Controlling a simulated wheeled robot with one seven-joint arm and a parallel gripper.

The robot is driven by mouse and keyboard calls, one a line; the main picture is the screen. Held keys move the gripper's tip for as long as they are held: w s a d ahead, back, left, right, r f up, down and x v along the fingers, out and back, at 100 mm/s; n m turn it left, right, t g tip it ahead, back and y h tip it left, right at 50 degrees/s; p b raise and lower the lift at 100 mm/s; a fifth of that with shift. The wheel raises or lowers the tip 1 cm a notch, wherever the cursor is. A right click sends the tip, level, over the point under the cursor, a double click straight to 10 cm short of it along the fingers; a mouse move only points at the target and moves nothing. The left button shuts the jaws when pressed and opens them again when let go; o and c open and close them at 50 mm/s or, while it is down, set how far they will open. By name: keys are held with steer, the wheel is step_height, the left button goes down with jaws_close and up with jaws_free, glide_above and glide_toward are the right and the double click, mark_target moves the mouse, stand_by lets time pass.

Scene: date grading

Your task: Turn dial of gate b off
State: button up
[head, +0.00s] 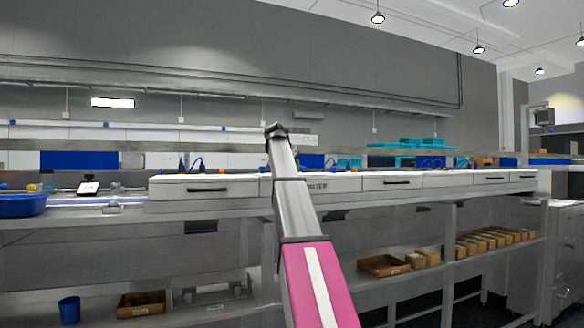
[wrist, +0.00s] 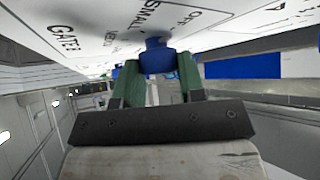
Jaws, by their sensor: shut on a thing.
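In the wrist view a blue dial (wrist: 156,57) sits on a white panel (wrist: 105,22), which shows the printed words GATE, SMALL and OFF. The letter after GATE looks like a B, seen at a steep angle. The green fingers of my gripper (wrist: 162,72) stand on both sides of the dial and are shut on it. Which label the dial points to cannot be made out. In the head view my arm reaches up to the bench, and its end hides the dial and my fingers.
A long bench with white drawers (head: 203,188) runs across the head view. Teal crates (head: 420,143) are at the back right. Cardboard boxes (head: 384,265) and a blue cup (head: 69,310) are on the lower shelf.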

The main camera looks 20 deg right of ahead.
steer(key=o, duration=0.9)
steer(key=v, duration=1)
steer(key=shift+s+a+r, duration=0.2)
steer(key=shift+r, duration=0.05)
